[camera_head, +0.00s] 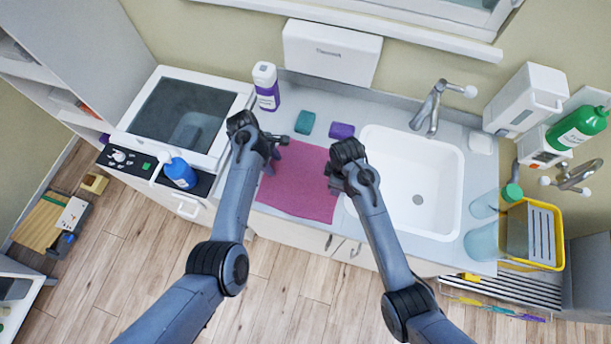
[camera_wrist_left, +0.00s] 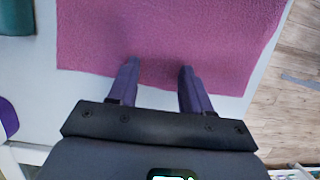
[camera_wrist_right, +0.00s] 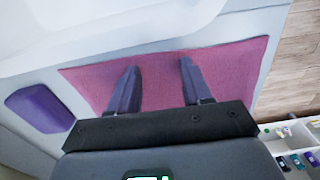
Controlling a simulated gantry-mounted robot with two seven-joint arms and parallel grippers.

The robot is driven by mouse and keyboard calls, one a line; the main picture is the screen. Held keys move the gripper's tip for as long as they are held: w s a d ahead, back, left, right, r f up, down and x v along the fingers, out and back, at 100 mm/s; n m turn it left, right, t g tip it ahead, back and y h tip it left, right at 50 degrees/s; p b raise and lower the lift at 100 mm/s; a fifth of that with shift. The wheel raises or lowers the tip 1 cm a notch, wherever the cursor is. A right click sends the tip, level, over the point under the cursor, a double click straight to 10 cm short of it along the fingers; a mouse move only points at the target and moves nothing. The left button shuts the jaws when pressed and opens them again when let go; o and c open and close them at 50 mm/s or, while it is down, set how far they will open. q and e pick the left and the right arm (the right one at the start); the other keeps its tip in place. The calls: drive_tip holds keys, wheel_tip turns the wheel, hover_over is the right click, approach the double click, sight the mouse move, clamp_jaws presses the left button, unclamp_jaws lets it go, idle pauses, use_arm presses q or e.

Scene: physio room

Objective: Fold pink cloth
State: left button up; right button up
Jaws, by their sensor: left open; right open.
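The pink cloth (camera_head: 300,184) lies flat and spread out on the grey counter, left of the sink. It fills much of the left wrist view (camera_wrist_left: 170,40) and shows as a band in the right wrist view (camera_wrist_right: 225,75). My left gripper (camera_head: 272,158) is open over the cloth's left edge, with its fingertips (camera_wrist_left: 157,75) at or just above that edge. My right gripper (camera_head: 334,180) is open over the cloth's right side, and its fingers (camera_wrist_right: 158,75) show over the pink fabric. Whether any fingertip touches the cloth, I cannot tell. Nothing is held.
A green sponge (camera_head: 305,123) and a purple sponge (camera_head: 341,130) lie behind the cloth. A white sink (camera_head: 440,170) is close on the right. A white-and-purple bottle (camera_head: 265,88) stands behind. A dark-topped unit (camera_head: 180,115) and blue bottle (camera_head: 180,173) are on the left.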

use_arm(q)
drive_tip(key=shift+f, duration=0.2)
use_arm(e)
drive_tip(key=shift+f, duration=0.25)
use_arm(q)
clamp_jaws()
use_arm(e)
clamp_jaws()
use_arm(q)
drive_tip(key=shift+f, duration=0.1)
use_arm(e)
drive_tip(key=shift+r, duration=0.1)
